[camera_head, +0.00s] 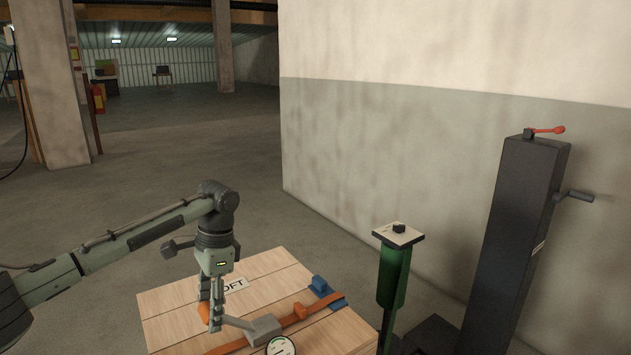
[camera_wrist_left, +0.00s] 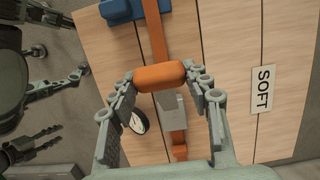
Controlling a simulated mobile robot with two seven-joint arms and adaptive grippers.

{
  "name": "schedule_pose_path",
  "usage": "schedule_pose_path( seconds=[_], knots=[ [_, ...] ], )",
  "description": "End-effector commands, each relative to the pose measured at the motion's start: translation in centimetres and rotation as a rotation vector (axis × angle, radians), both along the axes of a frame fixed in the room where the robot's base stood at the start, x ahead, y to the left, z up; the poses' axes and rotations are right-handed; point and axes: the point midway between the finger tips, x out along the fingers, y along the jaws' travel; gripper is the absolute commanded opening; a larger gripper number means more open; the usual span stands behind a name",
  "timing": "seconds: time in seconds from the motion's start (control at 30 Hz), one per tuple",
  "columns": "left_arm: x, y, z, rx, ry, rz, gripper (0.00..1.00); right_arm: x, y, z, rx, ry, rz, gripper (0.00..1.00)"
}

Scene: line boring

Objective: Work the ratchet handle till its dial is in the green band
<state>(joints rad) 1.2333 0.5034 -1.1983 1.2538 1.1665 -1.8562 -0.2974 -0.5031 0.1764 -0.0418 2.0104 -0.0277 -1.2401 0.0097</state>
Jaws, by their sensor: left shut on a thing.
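The ratchet handle has an orange grip (camera_wrist_left: 160,75) and a grey body (camera_head: 265,330), lying over an orange strap (camera_head: 301,312) on a wooden crate. My left gripper (camera_head: 211,312) is shut on the orange grip, with one finger at each end of it in the left wrist view. The round white dial (camera_head: 281,346) sits beside the ratchet body, cut by the lower edge of the head view. It also shows edge-on in the left wrist view (camera_wrist_left: 138,121). Its reading is too small to tell. My right gripper (camera_wrist_left: 38,146) shows dark at the left of the wrist view, its fingers apart.
The crate (camera_head: 175,300) has a SOFT label (camera_head: 235,285) and a blue corner piece (camera_head: 322,287) under the strap. A green post (camera_head: 393,275) and a tall dark column (camera_head: 515,230) with a crank and red lever stand to the right. Open floor lies behind the crate.

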Motion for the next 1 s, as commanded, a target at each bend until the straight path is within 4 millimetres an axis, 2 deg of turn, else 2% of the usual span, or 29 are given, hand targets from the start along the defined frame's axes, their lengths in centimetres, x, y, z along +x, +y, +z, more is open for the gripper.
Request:
schedule_pose_path(
  seconds=[0.2,0.57,0.8,1.0],
  knots=[
    [-1.2,0.9,-2.0,-0.148,-0.089,-0.005,0.13,0.0,0.0,0.0,0.000,0.000,0.000,0.40],
    [-1.2,1.0,-2.2,-0.190,-0.122,-0.008,0.13,0.0,0.0,0.0,0.000,0.000,0.000,0.40],
    [-2.0,2.1,-4.6,-0.335,-0.219,-0.006,0.13,0.0,0.0,-0.8,0.000,0.000,0.000,0.40],
    [-1.9,2.1,-4.5,-0.370,-0.248,-0.009,0.13,0.0,0.0,-0.8,0.000,0.000,0.000,0.40]
  ],
)
